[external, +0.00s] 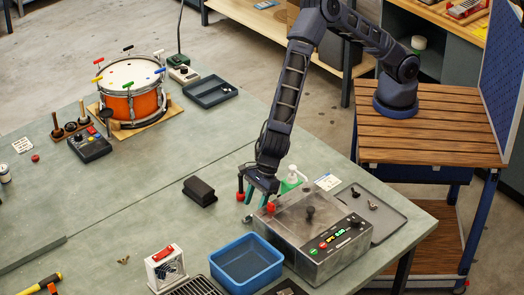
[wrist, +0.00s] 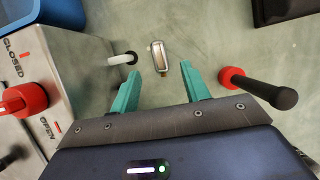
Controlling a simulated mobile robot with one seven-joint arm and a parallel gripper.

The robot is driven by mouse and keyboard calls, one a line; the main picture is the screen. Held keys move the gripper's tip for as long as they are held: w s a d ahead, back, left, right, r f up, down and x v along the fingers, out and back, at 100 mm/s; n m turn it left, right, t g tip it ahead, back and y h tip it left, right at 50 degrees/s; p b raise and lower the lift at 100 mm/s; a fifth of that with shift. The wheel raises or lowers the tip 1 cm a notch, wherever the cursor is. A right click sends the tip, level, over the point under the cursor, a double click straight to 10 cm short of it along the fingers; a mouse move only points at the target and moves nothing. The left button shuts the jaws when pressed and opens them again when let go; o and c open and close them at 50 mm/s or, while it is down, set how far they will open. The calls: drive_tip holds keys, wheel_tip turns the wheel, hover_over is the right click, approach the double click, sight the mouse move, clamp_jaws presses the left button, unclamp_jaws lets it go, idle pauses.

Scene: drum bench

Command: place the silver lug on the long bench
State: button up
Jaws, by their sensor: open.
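The silver lug (wrist: 159,60) is a small oblong metal piece. In the wrist view it lies against the grey-green surface of the long bench (wrist: 205,35), a little beyond my fingertips and roughly between their lines. My gripper (wrist: 178,72) has two teal fingers, spread apart with nothing between them. In the external view my gripper (external: 262,192) points down, low over the long bench (external: 130,195), just left of the metal machine. I cannot make out the lug in the external view.
The metal machine (external: 315,225) has a red-knobbed lever (wrist: 22,99) and a pale spout (wrist: 122,59) near the lug. A red-and-black upright handle (wrist: 258,88) stands right of my fingers.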

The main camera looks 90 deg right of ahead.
sight(249, 217)
drive_tip(key=x, duration=0.4)
drive_tip(key=shift+w+f, duration=0.1)
clamp_jaws()
